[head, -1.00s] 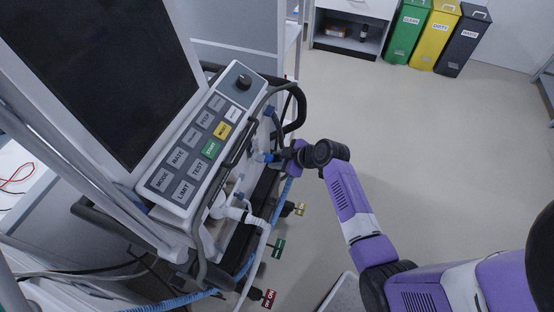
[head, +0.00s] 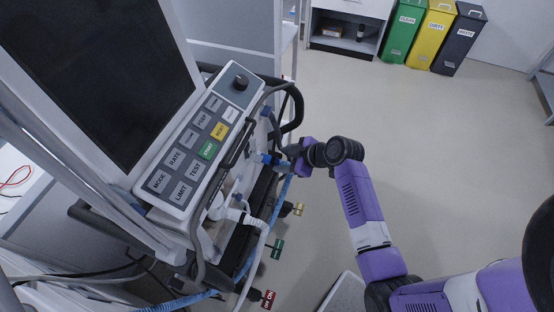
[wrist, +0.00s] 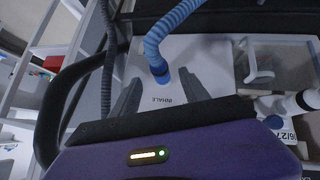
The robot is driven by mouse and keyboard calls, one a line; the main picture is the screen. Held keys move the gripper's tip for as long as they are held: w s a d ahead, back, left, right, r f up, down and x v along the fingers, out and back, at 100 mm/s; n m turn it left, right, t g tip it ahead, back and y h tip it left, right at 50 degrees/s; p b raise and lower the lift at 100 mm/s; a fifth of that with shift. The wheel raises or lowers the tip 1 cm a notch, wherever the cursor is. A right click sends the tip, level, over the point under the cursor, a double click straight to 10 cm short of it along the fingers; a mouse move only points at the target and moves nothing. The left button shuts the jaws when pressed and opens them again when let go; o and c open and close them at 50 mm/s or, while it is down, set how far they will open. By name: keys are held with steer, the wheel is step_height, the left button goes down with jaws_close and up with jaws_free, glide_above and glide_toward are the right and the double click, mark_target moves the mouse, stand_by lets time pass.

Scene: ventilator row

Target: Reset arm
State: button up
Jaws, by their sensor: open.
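My gripper (wrist: 158,90) is open in the wrist view, with its two dark fingers apart. The blue corrugated hose (wrist: 173,27) ends in a blue cuff (wrist: 161,73) on a white panel (wrist: 202,52), at a port with a partly covered label reading "HALE". The cuff appears beyond and between the fingertips, with no visible grip on it. In the head view my gripper (head: 284,158) is at the right side of the ventilator (head: 205,150), close to a blue hose end (head: 263,158). Its fingertips are hard to make out there.
The ventilator's button panel and screen (head: 100,70) stand left of my arm. A black rail (head: 297,108) curves close above my gripper. Yellow (head: 298,209), green (head: 278,249) and red (head: 268,299) tags hang below. Bins (head: 432,35) stand far back; the floor at right is clear.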

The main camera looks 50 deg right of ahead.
steer(key=shift+v, duration=1.35)
steer(key=s+d+r+m+t+h, duration=0.1)
steer(key=d+r+m+t+h, duration=0.25)
steer(key=r+m+h, duration=0.3)
steer(key=s+a+r+y, duration=0.2)
steer(key=s+a+r, duration=0.2)
steer(key=s+a, duration=0.4)
steer(key=s+a+r+n+t+y, duration=0.1)
steer(key=s+a+r, duration=0.3)
steer(key=s+a, duration=0.4)
steer(key=s+a+r+t+y, duration=0.1)
steer(key=s+a+r+y, duration=0.2)
steer(key=s+a, duration=0.6)
steer(key=shift+a+r, duration=0.5)
steer(key=shift+r, duration=0.3)
steer(key=shift+s, duration=0.1)
